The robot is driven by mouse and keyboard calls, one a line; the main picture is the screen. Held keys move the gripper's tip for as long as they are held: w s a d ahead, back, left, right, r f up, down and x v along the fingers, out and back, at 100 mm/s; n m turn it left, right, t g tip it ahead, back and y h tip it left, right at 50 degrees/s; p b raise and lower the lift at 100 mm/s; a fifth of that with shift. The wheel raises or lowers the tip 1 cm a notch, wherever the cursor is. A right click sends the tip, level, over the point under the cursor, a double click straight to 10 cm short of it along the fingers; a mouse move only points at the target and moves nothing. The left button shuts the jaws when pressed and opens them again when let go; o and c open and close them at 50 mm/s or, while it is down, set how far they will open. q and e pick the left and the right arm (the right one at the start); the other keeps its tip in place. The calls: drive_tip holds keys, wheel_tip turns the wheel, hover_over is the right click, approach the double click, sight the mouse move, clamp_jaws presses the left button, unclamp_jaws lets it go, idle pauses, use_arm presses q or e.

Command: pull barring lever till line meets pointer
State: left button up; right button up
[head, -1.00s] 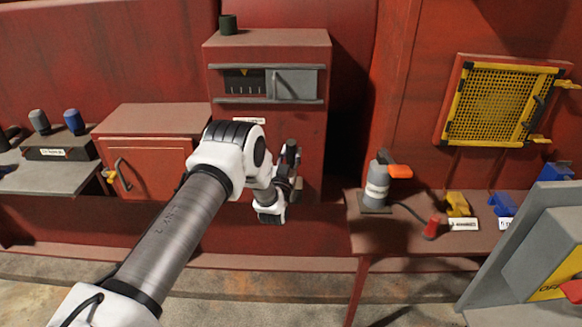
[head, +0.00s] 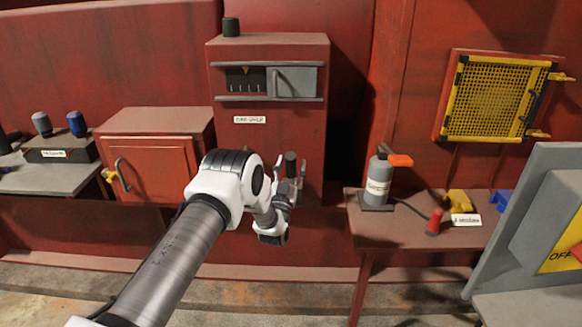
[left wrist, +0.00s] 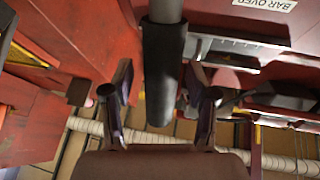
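The barring lever's black grip (head: 290,163) stands upright in front of the red cabinet (head: 315,120). In the left wrist view the dark grip (left wrist: 164,75) hangs from a grey bar. My left gripper (head: 294,184) is at the lever. Its two fingers (left wrist: 160,92) are apart, one on each side of the grip, with gaps showing. The lever's lower part is hidden behind my gripper. My right gripper is not in view.
A "BAR OVER" label (head: 250,119) is under the window. A smaller red cabinet (head: 150,165) stands to the left. At right, a table (head: 400,222) holds a grey bottle (head: 378,182) with an orange top. A grey panel (head: 545,215) stands at front right.

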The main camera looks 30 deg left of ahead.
use_arm(q)
drive_tip(key=shift+s, duration=0.1)
drive_tip(key=v, duration=1.2)
idle(0.4)
